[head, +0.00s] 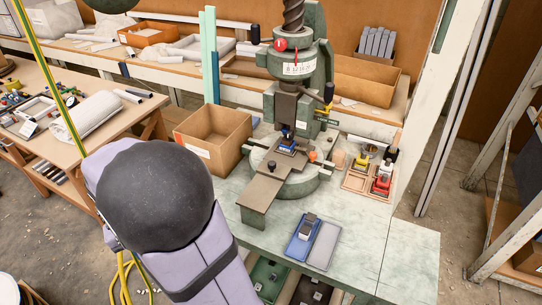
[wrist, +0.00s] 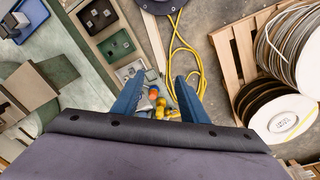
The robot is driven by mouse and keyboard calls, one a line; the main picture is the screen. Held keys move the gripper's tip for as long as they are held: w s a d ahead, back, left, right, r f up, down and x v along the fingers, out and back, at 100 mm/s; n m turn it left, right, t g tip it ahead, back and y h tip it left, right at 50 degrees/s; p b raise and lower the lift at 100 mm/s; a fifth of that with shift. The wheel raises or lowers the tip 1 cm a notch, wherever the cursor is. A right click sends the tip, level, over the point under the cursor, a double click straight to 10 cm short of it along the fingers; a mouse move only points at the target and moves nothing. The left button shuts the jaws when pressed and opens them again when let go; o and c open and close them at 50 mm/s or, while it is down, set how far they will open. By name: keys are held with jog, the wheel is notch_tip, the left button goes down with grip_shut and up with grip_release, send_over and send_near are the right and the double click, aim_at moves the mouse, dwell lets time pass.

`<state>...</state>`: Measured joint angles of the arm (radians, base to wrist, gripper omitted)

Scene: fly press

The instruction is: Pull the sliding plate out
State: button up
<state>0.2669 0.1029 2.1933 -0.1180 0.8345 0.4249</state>
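The sliding plate (head: 262,190) is a flat grey-brown bar with a small black knob (head: 271,166) on top. It lies on the round green base of the fly press (head: 295,60) and sticks out toward the front. A blue piece (head: 287,146) sits at its inner end, under the ram. In the wrist view the grey-brown plate (wrist: 30,88) appears at the left edge. My gripper (wrist: 158,80) shows two blue fingers spread apart with nothing between them. It is well away from the plate. In the head view my arm hides it.
A blue tray (head: 300,245) holding a grey part and a grey tray (head: 324,246) lie in front of the press. A cardboard box (head: 213,138) stands left of it. Wooden trays with red and yellow parts (head: 372,172) are right. Yellow cable (wrist: 173,55) and spools (wrist: 270,110) lie below.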

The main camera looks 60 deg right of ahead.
jog(key=w+d+r+m+p, duration=0.1)
jog(key=d+r+m, duration=0.15)
jog(key=d, duration=0.35)
jog(key=w+d+r+m, duration=0.1)
jog(key=w+d+m, duration=0.15)
jog(key=d, duration=0.35)
jog(key=m+g+h+p, duration=0.2)
jog(key=m+g+p, duration=0.15)
jog(key=m, duration=1.15)
send_near(272, 163)
jog(key=shift+t, duration=0.25)
jog(key=shift+p+x, duration=1.65)
jog(key=shift+x, duration=2.5)
jog(key=shift+s+r, duration=0.1)
jog(key=shift+s, duration=0.05)
grip_shut()
